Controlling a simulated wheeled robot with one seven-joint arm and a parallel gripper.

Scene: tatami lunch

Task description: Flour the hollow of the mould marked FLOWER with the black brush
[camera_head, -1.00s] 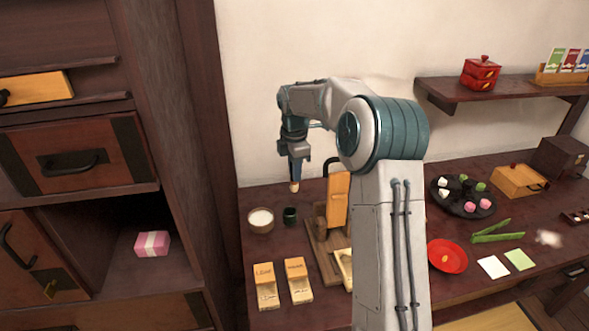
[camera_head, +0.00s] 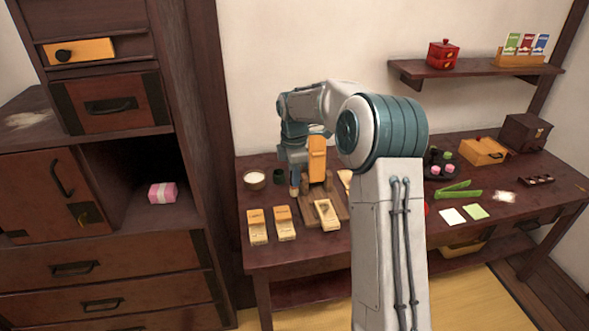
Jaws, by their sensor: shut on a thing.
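My gripper (camera_head: 295,180) points down, just left of the upright orange board. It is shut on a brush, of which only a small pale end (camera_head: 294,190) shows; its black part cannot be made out. Pale wooden moulds lie on the table: one at the left (camera_head: 257,228), one beside it (camera_head: 284,224), and one with a dark hollow (camera_head: 327,214) nearer the stand, to the right of and below my gripper. Their lettering is too small to read, so I cannot tell which is marked FLOWER. A bowl of white flour (camera_head: 254,180) stands left of my gripper.
A dark green cup (camera_head: 279,175) stands between bowl and gripper. The orange board (camera_head: 317,160) rises from a wooden stand (camera_head: 312,208). My arm hides part of the table and another pale piece (camera_head: 345,180). Green strips (camera_head: 455,189) and cards (camera_head: 453,216) lie right.

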